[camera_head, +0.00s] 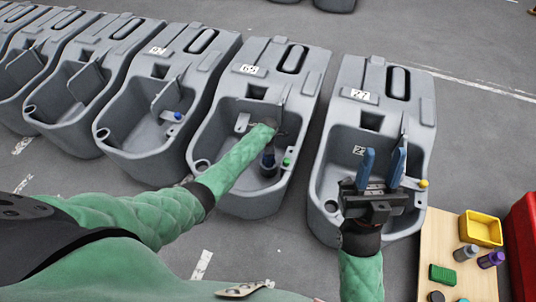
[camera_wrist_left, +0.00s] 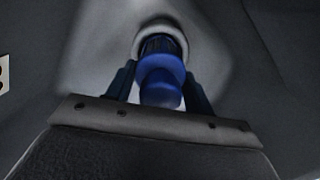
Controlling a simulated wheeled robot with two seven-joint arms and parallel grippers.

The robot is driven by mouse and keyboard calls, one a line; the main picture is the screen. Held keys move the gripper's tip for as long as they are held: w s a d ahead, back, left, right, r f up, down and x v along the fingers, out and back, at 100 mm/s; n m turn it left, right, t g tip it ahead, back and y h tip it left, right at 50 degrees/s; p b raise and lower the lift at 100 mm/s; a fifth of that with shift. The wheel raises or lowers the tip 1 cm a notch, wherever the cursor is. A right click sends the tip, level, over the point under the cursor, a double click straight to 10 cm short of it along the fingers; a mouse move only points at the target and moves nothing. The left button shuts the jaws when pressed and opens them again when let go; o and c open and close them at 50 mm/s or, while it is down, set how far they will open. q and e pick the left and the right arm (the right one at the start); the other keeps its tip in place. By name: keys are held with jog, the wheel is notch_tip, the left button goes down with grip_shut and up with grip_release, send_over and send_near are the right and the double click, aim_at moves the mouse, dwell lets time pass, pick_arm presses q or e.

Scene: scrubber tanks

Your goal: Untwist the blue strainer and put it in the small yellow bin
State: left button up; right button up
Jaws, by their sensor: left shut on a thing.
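The blue strainer (camera_wrist_left: 160,92) sticks out of a round light-grey port in the left wrist view. My left gripper (camera_wrist_left: 159,74) is shut on it, with one dark finger on each side. In the head view my left arm reaches into the middle tank, and the fingers (camera_head: 268,161) show only as a small dark-blue shape low inside it. The strainer cannot be made out clearly there. My right gripper (camera_head: 382,164) is open and empty over the right tank, its blue fingers wide apart. The small yellow bin (camera_head: 482,229) stands on the wooden table at the lower right and looks empty.
Grey scrubber tanks stand in a row, including the middle one (camera_head: 228,104) and the right one (camera_head: 327,181). A green knob (camera_head: 286,162) is near my left gripper. Grey and purple-topped bottles (camera_head: 491,259) and a green block (camera_head: 442,274) lie near the bin. A red box (camera_head: 524,240) stands right.

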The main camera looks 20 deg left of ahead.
pick_arm(q)
jog(key=shift+r+n, duration=0.1)
jog(key=shift+n, duration=0.2)
jog(key=shift+s+p, duration=0.1)
jog(key=shift+p, duration=0.25)
jog(key=o, duration=1.6)
jog(key=shift+o, duration=0.2)
jog(key=shift+r+p, duration=3.45)
jog(key=shift+p, duration=0.4)
